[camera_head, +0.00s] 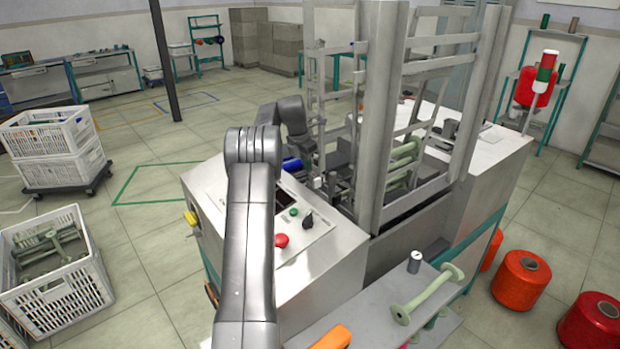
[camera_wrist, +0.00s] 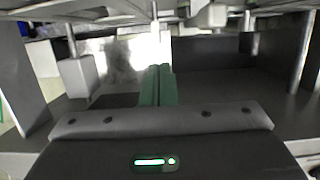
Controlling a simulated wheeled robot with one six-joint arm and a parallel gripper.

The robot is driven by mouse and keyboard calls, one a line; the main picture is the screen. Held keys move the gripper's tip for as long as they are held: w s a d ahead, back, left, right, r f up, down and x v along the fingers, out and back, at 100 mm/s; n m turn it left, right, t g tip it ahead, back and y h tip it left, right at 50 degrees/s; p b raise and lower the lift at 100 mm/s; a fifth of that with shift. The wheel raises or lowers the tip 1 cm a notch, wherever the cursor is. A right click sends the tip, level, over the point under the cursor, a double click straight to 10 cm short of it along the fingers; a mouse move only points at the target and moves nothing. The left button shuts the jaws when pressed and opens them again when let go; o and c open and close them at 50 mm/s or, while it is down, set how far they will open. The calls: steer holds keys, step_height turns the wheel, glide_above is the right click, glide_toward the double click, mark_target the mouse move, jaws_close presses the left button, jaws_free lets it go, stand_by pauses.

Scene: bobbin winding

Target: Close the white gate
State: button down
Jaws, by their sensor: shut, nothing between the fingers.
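A pale barred frame (camera_head: 440,66), which looks like the white gate, shows between two tall grey posts of the winding machine (camera_head: 385,120). More pale bars stand at the machine's left side; I cannot tell which bars belong to the gate or how far it is open. My arm reaches over the control panel to the machine's left side, where my gripper is mostly hidden in the head view. In the wrist view my gripper (camera_wrist: 158,72) has its green fingers shut together with nothing between them. Pale and grey machine parts lie ahead of them; contact cannot be told.
A shelf in front holds a pale green bobbin (camera_head: 427,294) and a small grey cylinder (camera_head: 415,262). Red and orange spools (camera_head: 521,280) stand at right. White crates (camera_head: 55,270) stand at left, with open floor between.

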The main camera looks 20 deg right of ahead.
steer(key=v, duration=0.7)
steer(key=shift+a+r, duration=0.15)
steer(key=shift+r, duration=0.1)
steer(key=shift+f, duration=0.15)
step_height(320, 180, down, 13)
steer(key=b, duration=0.2)
steer(key=v, duration=0.4)
steer(key=shift+w+d+r, duration=0.1)
steer(key=shift+d+r, duration=0.15)
steer(key=shift+r, duration=0.1)
steer(key=shift+f, duration=0.1)
